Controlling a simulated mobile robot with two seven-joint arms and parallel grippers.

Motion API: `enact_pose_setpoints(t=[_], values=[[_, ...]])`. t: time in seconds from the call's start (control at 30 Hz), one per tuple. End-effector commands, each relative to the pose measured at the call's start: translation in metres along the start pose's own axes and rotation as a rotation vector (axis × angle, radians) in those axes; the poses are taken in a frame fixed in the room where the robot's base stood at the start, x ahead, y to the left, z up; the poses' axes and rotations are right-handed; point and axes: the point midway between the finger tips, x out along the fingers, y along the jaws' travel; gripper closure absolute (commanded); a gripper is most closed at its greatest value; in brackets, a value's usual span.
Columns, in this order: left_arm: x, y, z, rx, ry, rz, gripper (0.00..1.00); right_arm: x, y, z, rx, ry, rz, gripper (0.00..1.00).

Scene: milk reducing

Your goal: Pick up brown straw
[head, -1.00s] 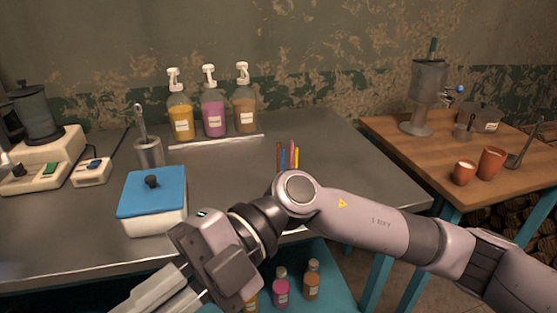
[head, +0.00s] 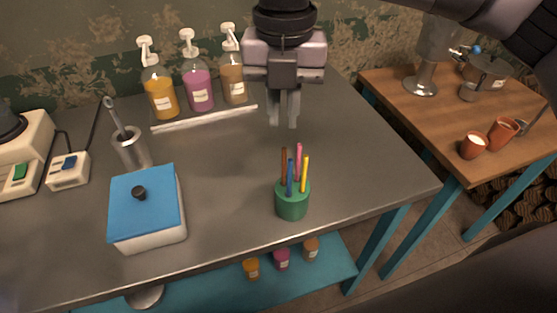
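The brown straw (head: 284,165) stands upright in a green cup (head: 292,203) on the metal table, at the left of the bunch. A blue straw (head: 290,176), a pink straw (head: 298,158) and a yellow straw (head: 305,173) stand in the same cup. My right gripper (head: 284,122) points down behind and above the straws in the picture, apart from them. Its two fingers show a narrow gap with nothing between them. My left gripper is not in view.
A white box with a blue lid (head: 146,205) and a metal cup with a utensil (head: 130,148) stand to the left. Pump bottles (head: 199,90) stand at the back. The table (head: 225,165) around the green cup is clear. A wooden table (head: 425,115) is at the right.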

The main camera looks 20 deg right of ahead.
Motion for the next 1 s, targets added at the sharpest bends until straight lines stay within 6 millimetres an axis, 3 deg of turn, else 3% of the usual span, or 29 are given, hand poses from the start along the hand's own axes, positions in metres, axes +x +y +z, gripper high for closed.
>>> enact_pose_setpoints(t=[0.5,0.73,0.8,1.0], values=[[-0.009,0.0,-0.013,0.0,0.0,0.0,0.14,0.063,-0.002,-0.002,-0.002,0.005,0.001,0.85],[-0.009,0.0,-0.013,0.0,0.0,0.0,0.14,0.066,-0.001,-0.002,-0.002,0.004,0.003,0.85],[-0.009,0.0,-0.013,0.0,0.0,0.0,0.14,0.066,-0.001,-0.002,-0.003,0.004,0.003,1.0],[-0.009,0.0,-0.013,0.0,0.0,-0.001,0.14,0.065,-0.001,-0.002,-0.003,0.004,0.003,1.0]])
